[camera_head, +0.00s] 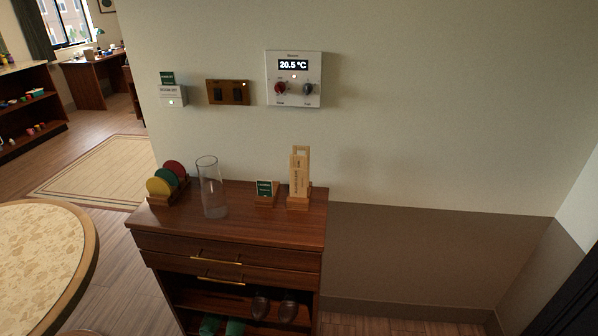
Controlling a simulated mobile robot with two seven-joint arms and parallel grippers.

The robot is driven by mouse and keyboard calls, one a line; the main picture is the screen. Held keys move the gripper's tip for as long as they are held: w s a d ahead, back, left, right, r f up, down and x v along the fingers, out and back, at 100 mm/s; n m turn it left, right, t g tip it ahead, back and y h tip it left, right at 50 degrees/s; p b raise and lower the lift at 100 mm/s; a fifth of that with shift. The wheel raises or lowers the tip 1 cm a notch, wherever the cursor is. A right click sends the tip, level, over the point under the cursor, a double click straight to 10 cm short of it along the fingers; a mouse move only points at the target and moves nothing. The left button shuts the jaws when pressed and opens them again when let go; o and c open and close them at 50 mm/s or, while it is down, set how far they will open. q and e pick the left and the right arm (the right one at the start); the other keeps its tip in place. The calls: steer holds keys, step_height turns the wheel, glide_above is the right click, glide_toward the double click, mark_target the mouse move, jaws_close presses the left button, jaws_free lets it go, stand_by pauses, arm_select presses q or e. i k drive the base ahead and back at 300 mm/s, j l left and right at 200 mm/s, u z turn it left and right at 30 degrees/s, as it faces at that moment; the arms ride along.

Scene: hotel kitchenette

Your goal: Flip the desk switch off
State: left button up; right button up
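A brown switch plate (228,83) is mounted on the wall above the cabinet. It carries two dark rocker switches, a left one (217,93) and a right one (239,93). A small bright spot shows near the top of the right one. Any labels are too small to read, so I cannot tell which rocker is the desk switch or how each is set. A wooden desk (98,76) with a lamp (100,33) stands by the window at the far upper left. Neither of my grippers is in view.
A card holder (173,97) and a white thermostat (312,96) flank the plate. Below, the wooden cabinet (235,231) bears coloured discs (160,186), a glass vase (212,190), a small green sign (264,188) and a wooden holder (299,180). A round table (85,250) stands left.

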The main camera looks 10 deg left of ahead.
mark_target(237, 92)
steer(key=i+j+z, duration=0.15)
steer(key=j, duration=0.35)
steer(key=i+j+z, duration=0.2)
steer(key=j, duration=0.3)
steer(key=i+j+z, duration=0.15)
steer(key=j, duration=0.35)
steer(key=i+j+z, duration=0.15)
steer(key=j, duration=0.4)
steer(key=j+z, duration=0.2)
steer(key=j, duration=0.3)
steer(key=i+j, duration=0.05)
